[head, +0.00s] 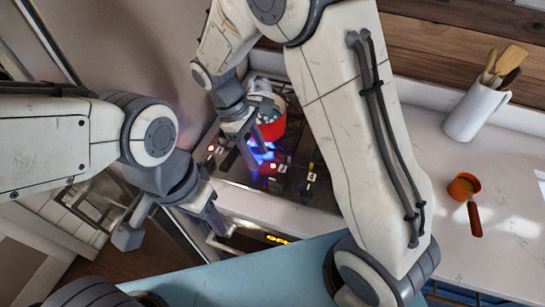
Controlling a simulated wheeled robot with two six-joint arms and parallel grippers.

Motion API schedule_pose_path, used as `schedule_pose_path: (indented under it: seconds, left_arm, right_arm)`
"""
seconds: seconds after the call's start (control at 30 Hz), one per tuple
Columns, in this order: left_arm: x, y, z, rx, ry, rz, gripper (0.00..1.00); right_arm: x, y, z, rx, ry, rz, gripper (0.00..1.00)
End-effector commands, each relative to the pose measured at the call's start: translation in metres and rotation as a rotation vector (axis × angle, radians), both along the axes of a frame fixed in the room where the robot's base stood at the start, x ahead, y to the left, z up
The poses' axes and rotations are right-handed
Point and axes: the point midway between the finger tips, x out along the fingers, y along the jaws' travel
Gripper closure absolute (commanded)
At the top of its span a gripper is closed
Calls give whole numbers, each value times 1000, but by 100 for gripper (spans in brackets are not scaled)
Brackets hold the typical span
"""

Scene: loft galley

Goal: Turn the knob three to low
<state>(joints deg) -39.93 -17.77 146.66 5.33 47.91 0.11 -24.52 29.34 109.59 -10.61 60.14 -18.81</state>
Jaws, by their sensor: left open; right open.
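The dark stove (290,187) is in the middle of the head view, with small knobs and red and white marks along its front. One knob (310,177) shows at the right of the row. I cannot tell which knob is number three or read any setting. Blue flame glows around a burner (262,153) beside my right gripper (255,157). That gripper is open, reaching down over the stovetop by the flame and partly hiding the knobs. My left gripper (174,232) is open and empty, in front of the stove's left front, by the oven handle.
A red pot (272,128) stands on the stove behind my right gripper. On the pale counter at right are an orange pan (463,187) and a white jug (475,110) of wooden utensils. An orange oven display (278,239) glows below. My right arm spans the middle.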

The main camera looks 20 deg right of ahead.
Motion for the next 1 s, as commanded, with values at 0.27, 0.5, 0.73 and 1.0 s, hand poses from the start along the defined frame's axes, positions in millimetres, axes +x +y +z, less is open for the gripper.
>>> schedule_pose_path:
  seconds: [0.27, 0.5, 0.73, 1.0]
  left_arm:
    - [0, 0, 13, 1, 1, 0, 50]
    - [0, 0, 23, 1, 1, 1, 50]
    - [0, 0, 30, 1, 1, 1, 50]
    - [0, 0, 31, 1, 1, 0, 50]
  right_arm:
    - [7, -14, -18, -23, 32, 14, 50]
    - [-6, -28, -58, -23, 33, 12, 50]
    - [-13, -37, -90, -21, 29, 11, 50]
    - [-15, -40, -101, -19, 25, 13, 50]
